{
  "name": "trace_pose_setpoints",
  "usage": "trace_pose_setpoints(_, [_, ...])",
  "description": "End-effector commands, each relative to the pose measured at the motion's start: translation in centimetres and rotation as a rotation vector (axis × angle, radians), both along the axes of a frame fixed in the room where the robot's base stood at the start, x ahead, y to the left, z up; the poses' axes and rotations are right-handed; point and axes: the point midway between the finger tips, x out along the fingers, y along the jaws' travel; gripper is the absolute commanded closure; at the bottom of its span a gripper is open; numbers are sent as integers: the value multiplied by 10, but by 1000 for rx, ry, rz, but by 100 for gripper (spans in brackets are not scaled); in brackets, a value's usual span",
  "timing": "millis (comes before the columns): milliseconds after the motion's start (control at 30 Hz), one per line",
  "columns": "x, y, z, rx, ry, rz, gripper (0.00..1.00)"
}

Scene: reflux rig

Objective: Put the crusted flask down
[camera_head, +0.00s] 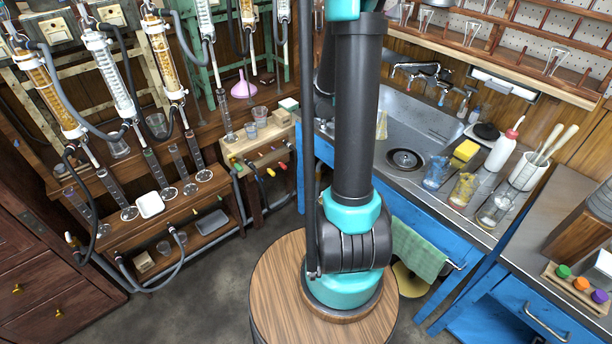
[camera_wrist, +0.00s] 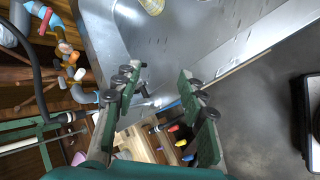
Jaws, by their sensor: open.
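Three glass flasks with residue stand on the metal counter right of the sink: one bluish (camera_head: 436,173), one yellow (camera_head: 463,189), one pale grey (camera_head: 494,209). A yellowish flask (camera_head: 381,126) shows at the sink's left side, partly behind my arm. A yellowish glass piece (camera_wrist: 152,5), cut off by the top edge of the wrist view, rests on grey metal. I cannot tell which one the task calls the crusted flask. My gripper (camera_wrist: 157,85) is open, with nothing held between its green fingers. In the head view it is hidden behind my arm.
The sink (camera_head: 420,125) has a dark drain and a tap (camera_head: 422,70) behind it. A yellow sponge (camera_head: 466,150), a white bottle (camera_head: 503,150) and a white brush pot (camera_head: 527,172) crowd the counter. A wooden bench with condensers and a pink funnel (camera_head: 241,86) stands left.

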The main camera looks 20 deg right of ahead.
Motion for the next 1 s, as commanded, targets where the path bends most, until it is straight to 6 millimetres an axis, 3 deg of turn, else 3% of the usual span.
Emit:
trace_pose_setpoints(100, [-38, 42, 8, 160, -81, -114, 59])
trace_pose_setpoints(267, [-91, 93, 10, 375, -163, -287, 59])
trace_pose_setpoints(600, [-207, 186, -8, 783, -232, -683, 59])
trace_pose_setpoints(800, [-245, 213, -19, 904, -227, -830, 59])
trace_pose_setpoints(1000, [-252, 218, -21, 929, -225, -867, 59])
